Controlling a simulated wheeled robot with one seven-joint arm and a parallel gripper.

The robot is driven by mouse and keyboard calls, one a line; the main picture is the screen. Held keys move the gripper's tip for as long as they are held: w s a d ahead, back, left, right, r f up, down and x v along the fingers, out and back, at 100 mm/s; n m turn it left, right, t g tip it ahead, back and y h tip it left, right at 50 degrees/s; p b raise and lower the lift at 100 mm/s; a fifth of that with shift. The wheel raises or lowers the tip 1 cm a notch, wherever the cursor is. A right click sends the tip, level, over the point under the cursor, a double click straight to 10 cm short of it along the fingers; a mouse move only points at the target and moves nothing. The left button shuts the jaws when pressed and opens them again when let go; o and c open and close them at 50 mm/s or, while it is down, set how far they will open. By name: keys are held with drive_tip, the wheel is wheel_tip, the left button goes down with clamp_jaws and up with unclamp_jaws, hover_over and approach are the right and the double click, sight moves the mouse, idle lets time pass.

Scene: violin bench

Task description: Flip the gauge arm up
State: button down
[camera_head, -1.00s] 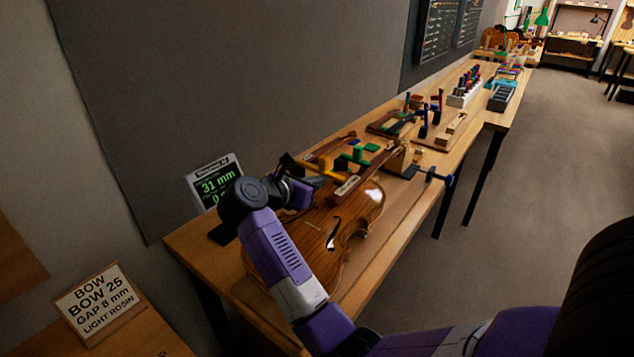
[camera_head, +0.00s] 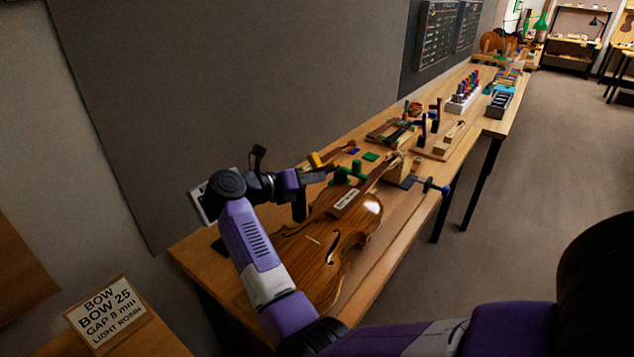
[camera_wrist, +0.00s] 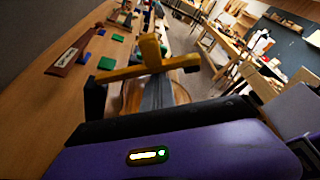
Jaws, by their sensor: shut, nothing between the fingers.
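A yellow bar with a stubby yellow knob, which looks like the gauge arm (camera_wrist: 127,72), lies across the upper middle of the wrist view, close in front of my gripper. It looks nearly level there, and a dark post (camera_wrist: 95,100) stands at its left end. In the head view only a short yellow piece (camera_head: 315,160) shows behind my wrist. My gripper (camera_head: 317,177) is shut and empty above the violin's left side, near the yellow piece. Its fingertips are not clear in the wrist view, so I cannot tell whether they touch the bar.
The violin (camera_head: 325,235) lies on the bench under my forearm. A display (camera_head: 199,205) at the left is mostly hidden by my arm. The grey wall runs close behind the bench.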

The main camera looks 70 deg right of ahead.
sight(313, 165)
drive_tip(key=n, duration=0.1)
drive_tip(key=w+r+n+g, duration=0.1)
drive_tip(key=w+r+n, duration=0.1)
drive_tip(key=shift+w+d+r+n+g+b, duration=0.15)
drive_tip(key=shift+d+r+n+g+b, duration=0.15)
drive_tip(key=shift+g+b, duration=0.1)
drive_tip(key=w+n+b, duration=0.1)
drive_tip(key=w+r+n+g+h+b, duration=0.1)
drive_tip(key=w+n, duration=0.1)
drive_tip(key=n, duration=0.1)
drive_tip(key=shift+d+r+g+b, duration=0.3)
drive_tip(key=shift+d+r+b, duration=0.05)
drive_tip(key=shift+r+b, duration=0.05)
